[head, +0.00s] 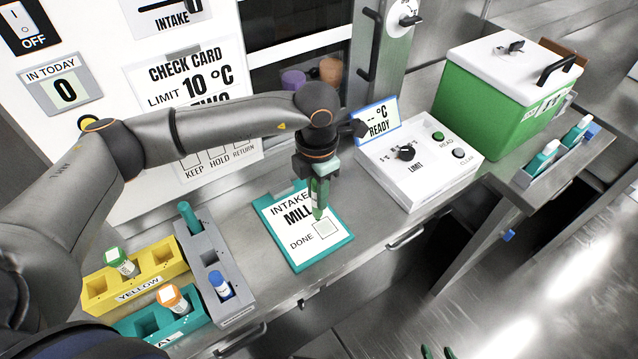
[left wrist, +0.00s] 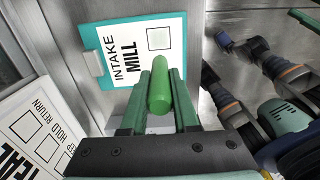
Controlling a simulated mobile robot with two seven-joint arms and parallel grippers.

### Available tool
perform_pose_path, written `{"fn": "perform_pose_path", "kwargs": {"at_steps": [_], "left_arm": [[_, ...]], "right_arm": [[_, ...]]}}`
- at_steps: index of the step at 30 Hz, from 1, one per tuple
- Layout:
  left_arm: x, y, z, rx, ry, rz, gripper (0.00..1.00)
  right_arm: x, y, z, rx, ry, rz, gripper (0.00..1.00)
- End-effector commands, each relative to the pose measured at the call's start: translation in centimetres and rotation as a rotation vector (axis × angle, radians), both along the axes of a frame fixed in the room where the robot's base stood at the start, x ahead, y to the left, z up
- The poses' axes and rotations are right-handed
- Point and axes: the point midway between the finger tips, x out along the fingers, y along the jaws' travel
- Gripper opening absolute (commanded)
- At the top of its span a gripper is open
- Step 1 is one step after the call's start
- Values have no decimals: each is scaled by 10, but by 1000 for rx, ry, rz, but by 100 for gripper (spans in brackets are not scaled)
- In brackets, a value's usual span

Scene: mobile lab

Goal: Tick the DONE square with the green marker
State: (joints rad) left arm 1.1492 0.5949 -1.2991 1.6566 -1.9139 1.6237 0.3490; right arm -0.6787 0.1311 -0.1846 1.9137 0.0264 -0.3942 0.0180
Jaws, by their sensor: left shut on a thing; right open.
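The intake card on a teal clipboard (head: 281,232) lies on the steel bench, printed INTAKE, MILL and DONE. Its DONE square (head: 323,230) looks blank in the head view; the square (left wrist: 160,38) also looks blank in the left wrist view. My left gripper (head: 318,182) points down over the card, shut on the green marker (head: 318,205). The marker (left wrist: 160,90) stands between the fingers in the left wrist view. Its lower end is just beside the square; I cannot tell whether it touches the card. Two green fingertips of my right gripper (head: 437,353) show apart at the bottom edge.
A grey rack (head: 232,291) and a yellow rack (head: 160,257) stand left of the card. A teal rack (head: 190,333) is in front. A white control box (head: 425,170) stands right of the card, and a green cool box (head: 480,90) beyond it.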

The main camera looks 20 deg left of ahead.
Motion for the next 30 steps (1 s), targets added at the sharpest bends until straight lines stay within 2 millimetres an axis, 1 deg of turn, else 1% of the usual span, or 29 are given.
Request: {"fn": "perform_pose_path", "kwargs": {"at_steps": [1,4,9,30], "left_arm": [[2,1,7,0,-2,1,0],[5,4,16,-1,-2,2,0],[7,7,24,0,0,3,0],[7,6,24,0,0,2,0]], "right_arm": [[0,0,3,0,-1,0,47],[0,0,6,0,-1,0,47],[0,0,8,0,-1,-1,47],[0,0,8,0,-1,-1,47]]}}
